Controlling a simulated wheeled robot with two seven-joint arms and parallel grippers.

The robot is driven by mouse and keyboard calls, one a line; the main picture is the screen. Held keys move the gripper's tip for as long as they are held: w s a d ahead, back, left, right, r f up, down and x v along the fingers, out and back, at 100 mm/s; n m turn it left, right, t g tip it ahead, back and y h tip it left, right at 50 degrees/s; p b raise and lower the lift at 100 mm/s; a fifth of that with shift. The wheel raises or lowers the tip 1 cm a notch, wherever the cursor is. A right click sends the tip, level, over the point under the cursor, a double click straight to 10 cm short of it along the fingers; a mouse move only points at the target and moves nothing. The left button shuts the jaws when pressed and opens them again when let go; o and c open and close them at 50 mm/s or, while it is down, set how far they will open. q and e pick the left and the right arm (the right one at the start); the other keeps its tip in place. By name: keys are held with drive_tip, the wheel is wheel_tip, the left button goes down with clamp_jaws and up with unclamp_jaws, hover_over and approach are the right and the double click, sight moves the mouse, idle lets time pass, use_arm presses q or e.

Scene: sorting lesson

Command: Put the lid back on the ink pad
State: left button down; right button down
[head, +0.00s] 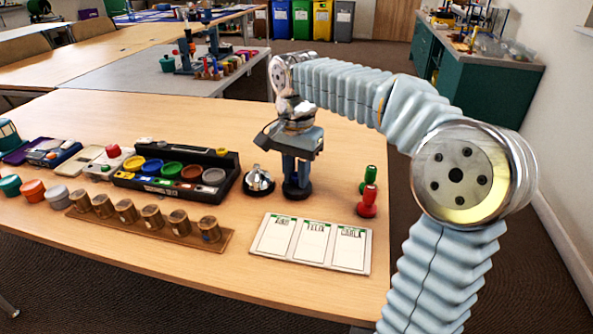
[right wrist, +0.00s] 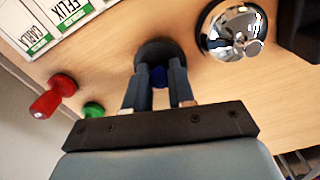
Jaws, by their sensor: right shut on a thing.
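My right gripper (head: 297,184) points straight down over the table, right of the chrome bell. Its fingers are shut on a blue knob (right wrist: 158,76) on top of a dark round piece, which looks like a lid. The dark round piece (head: 297,194) shows below the fingertips in the head view, at or just above the table top. It also shows in the right wrist view (right wrist: 155,50), partly hidden by the fingers (right wrist: 158,92). I cannot tell whether an ink pad lies under it. My left gripper is not in view.
The chrome bell (head: 258,180) stands close on the left. A red stamp (head: 368,202) and a green stamp (head: 371,174) stand on the right. A card with three columns (head: 312,243) lies in front. A black tray of coloured pots (head: 226,187) and a wooden rack (head: 150,230) are left.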

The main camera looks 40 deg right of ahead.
idle(0.7)
drive_tip(key=c, duration=0.9)
unclamp_jaws()
drive_tip(key=shift+o, duration=0.4)
drive_tip(key=o, duration=0.4)
